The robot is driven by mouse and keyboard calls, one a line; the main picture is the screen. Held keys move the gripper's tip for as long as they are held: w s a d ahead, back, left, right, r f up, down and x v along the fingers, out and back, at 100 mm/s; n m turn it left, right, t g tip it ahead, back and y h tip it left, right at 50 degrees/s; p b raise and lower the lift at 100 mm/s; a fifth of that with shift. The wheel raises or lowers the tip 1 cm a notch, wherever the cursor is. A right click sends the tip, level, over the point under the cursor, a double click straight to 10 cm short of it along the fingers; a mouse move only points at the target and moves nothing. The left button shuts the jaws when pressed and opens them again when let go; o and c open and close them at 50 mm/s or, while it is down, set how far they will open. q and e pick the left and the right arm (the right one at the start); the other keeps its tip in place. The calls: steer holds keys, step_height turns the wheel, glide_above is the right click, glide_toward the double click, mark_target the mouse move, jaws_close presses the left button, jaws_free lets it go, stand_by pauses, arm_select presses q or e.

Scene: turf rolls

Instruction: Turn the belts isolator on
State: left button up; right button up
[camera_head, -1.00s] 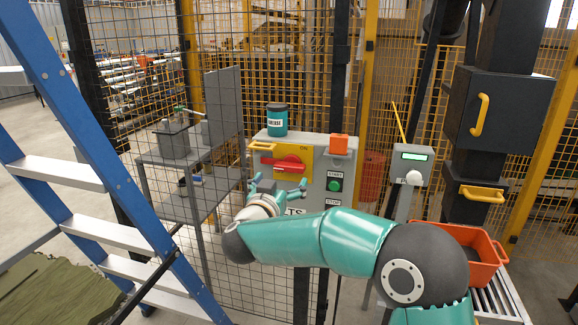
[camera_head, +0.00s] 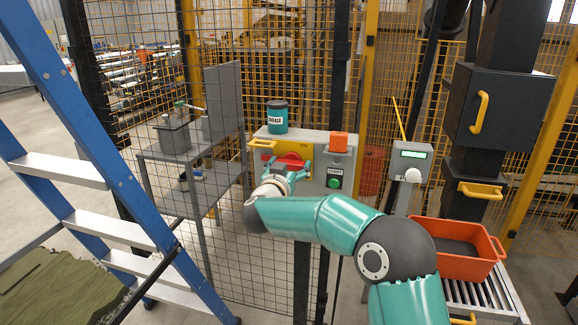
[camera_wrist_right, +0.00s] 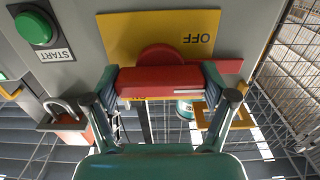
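The belts isolator is a yellow plate (camera_wrist_right: 120,32) with a red rotary handle (camera_wrist_right: 160,82) on the grey control box (camera_head: 349,160). The wrist view shows it upside down. The handle lies horizontal, and its longer end points to the picture's left in the head view. OFF reads on the plate; ON shows at its upper right in the head view. My right gripper (camera_head: 288,170) is at the handle, its fingers spread, one beyond each end of the red bar (camera_wrist_right: 160,88). I cannot tell whether they touch it. My left gripper is out of view.
A green START button (camera_wrist_right: 36,28) is beside the plate. A grease tin (camera_head: 277,118) and an orange padlock-like block (camera_head: 338,142) are on the box. A blue ladder (camera_head: 92,130) stands left, an orange crate (camera_head: 468,268) right. Mesh fencing is behind.

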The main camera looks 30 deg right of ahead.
steer(key=shift+a, duration=0.15)
steer(key=c, duration=0.4)
steer(key=m+b, duration=0.2)
steer(key=m, duration=0.1)
steer(key=shift+f, duration=0.15)
steer(key=m+b, duration=0.3)
steer(key=m, duration=0.2)
steer(key=m+b, duration=0.2)
steer(key=m, duration=0.1)
steer(key=m+b, duration=0.1)
steer(key=m, duration=0.1)
steer(key=shift+d+f+m+b, duration=0.15)
steer(key=shift+d+m+b, duration=0.05)
steer(key=shift+m+b, duration=1.3)
steer(key=shift+m, duration=0.9)
